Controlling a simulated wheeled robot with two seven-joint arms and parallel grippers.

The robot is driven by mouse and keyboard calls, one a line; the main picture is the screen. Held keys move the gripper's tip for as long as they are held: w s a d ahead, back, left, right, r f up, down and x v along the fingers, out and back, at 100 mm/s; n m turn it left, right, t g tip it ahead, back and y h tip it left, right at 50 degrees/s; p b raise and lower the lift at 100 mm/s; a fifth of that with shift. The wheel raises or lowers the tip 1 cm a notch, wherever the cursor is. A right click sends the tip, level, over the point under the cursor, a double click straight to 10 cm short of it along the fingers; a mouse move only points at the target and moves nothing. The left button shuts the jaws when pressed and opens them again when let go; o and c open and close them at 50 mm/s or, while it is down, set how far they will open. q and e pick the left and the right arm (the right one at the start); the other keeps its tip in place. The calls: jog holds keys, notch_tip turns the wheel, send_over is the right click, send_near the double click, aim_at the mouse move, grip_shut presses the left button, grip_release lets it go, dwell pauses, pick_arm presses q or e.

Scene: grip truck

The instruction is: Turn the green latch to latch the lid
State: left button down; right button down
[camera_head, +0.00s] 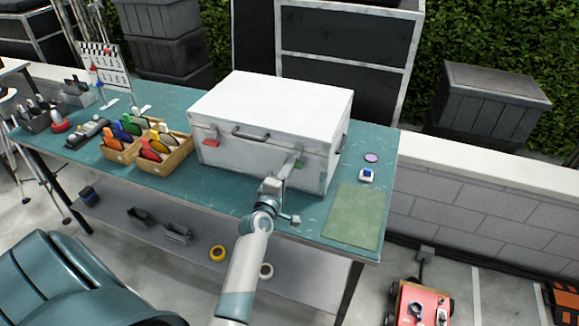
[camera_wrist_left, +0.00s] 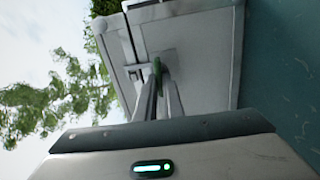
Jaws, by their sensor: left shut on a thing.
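A white case (camera_head: 222,162) with its lid (camera_head: 275,98) down stands on the teal table. A red latch (camera_head: 211,143) is at the left of its front. The green latch (camera_head: 299,163) is at the right of the front, partly hidden by my left gripper (camera_head: 294,160). In the left wrist view, the two fingers of my left gripper (camera_wrist_left: 160,88) are closed around the green latch (camera_wrist_left: 157,67), of which only a thin edge shows. Whether the latch hooks the lid cannot be told. My right gripper is in neither view.
A dark handle (camera_head: 250,134) sits on the case front between the latches. Wooden trays (camera_head: 178,158) with coloured items stand left of the case. A green mat (camera_head: 355,217) and a small blue-and-white item (camera_head: 366,176) lie to the right.

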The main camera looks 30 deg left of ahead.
pick_arm(q)
jog(key=shift+n, duration=0.4)
jog(key=c, duration=1.9)
grip_release()
jog(key=shift+o, duration=0.2)
jog(key=b+v, duration=0.4)
jog(key=v, duration=1.3)
jog(key=shift+s+d+b, duration=0.15)
jog(key=shift+b, duration=0.15)
